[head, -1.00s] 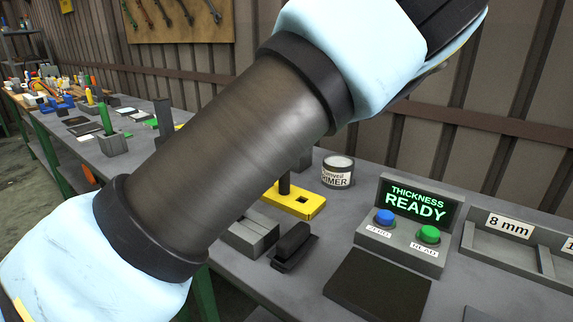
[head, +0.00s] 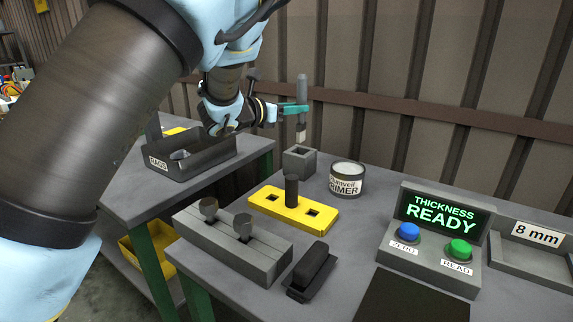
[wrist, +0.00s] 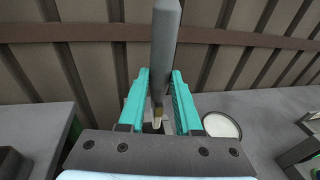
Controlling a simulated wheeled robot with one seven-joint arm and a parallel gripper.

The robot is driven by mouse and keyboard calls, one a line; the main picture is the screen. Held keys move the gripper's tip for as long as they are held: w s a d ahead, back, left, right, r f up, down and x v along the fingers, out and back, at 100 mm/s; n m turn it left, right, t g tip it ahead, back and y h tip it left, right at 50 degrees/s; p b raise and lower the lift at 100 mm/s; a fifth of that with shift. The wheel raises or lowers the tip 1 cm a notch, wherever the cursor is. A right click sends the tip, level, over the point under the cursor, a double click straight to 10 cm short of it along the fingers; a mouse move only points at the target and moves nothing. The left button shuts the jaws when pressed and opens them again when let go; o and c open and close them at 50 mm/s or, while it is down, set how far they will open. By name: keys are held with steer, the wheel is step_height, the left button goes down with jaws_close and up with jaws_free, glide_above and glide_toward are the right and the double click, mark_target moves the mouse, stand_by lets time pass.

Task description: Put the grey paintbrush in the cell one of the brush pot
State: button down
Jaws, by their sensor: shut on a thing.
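My gripper (head: 292,108), with teal fingers, is shut on the grey paintbrush (head: 302,90). The brush hangs upright, handle up and pale bristles down. In the wrist view the grey handle (wrist: 166,42) stands between the teal fingers (wrist: 160,80). A small square grey pot (head: 299,161), which looks like the brush pot, stands on the bench just below the brush. The bristle end appears above the pot's opening, apart from it. Only one opening shows clearly, and I cannot read a cell number. In the wrist view the pot is mostly hidden behind the brush and gripper.
A primer tin (head: 347,180) stands close to the right of the pot. In front are a yellow plate (head: 318,217) with a dark peg and a grey block (head: 225,247) with two knobs. A thickness gauge (head: 428,245) stands further right. The wall is behind.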

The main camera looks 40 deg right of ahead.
step_height(320, 180, down, 8)
steer(key=shift+w+f+p, duration=0.1)
steer(key=shift+f+p, duration=0.1)
steer(key=shift+p, duration=0.75)
steer(key=shift+f, duration=0.5)
steer(key=shift+f, duration=0.2)
steer(key=c, duration=0.6)
jaws_free()
steer(key=shift+r, duration=0.1)
steer(key=shift+r, duration=0.25)
steer(key=a+r+b, duration=0.1)
steer(key=a+b, duration=0.3)
steer(key=a, duration=0.8)
steer(key=shift+s, duration=0.35)
